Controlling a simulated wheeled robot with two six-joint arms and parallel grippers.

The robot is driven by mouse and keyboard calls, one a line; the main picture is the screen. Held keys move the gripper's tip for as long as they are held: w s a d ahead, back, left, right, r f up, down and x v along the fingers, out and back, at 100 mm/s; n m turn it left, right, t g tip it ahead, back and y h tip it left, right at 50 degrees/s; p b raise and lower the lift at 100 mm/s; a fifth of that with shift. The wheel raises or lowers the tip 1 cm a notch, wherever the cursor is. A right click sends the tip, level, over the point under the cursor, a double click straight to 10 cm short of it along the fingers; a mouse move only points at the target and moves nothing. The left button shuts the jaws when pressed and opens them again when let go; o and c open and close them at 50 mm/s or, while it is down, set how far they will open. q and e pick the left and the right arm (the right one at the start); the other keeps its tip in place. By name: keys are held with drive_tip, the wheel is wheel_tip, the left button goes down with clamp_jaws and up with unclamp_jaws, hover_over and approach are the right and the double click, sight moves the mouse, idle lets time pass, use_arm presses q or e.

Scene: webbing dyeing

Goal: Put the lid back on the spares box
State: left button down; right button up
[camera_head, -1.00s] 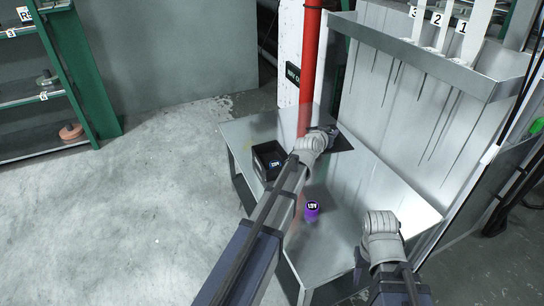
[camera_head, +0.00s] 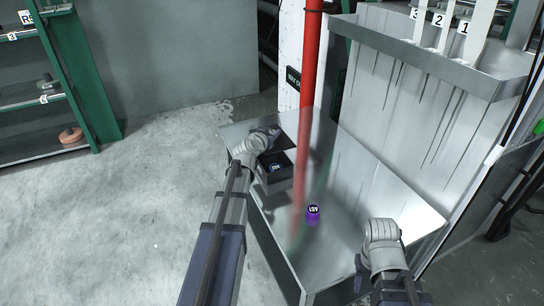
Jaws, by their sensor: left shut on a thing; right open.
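The spares box (camera_head: 279,183) is a dark, open-topped box on the grey metal table, with a small blue-and-white labelled thing inside. My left gripper (camera_head: 273,133) is shut on the dark flat lid (camera_head: 284,144), at the box's far side. The lid shows just behind and above the box opening and does not cover its near part. Whether it touches the rim I cannot tell. My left wrist hides the box's left part. My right gripper (camera_head: 359,275) is open and empty, low at the table's near right edge, partly hidden by its own wrist.
A purple container (camera_head: 313,215) with a labelled top stands mid-table, right of the box. A red pipe (camera_head: 309,70) rises behind the table. A metal trough panel (camera_head: 410,110) stands along the right. The table's middle right is clear.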

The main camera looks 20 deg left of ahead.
use_arm(q)
wheel_tip(320, 180, down, 4)
drive_tip(key=b, duration=0.3)
drive_tip(key=shift+f, duration=0.25)
drive_tip(key=shift+f, duration=0.1)
wheel_tip(320, 180, down, 4)
drive_tip(key=b, duration=0.4)
drive_tip(key=shift+r, duration=0.25)
drive_tip(key=shift+f, duration=0.15)
drive_tip(key=c, duration=0.6)
unclamp_jaws()
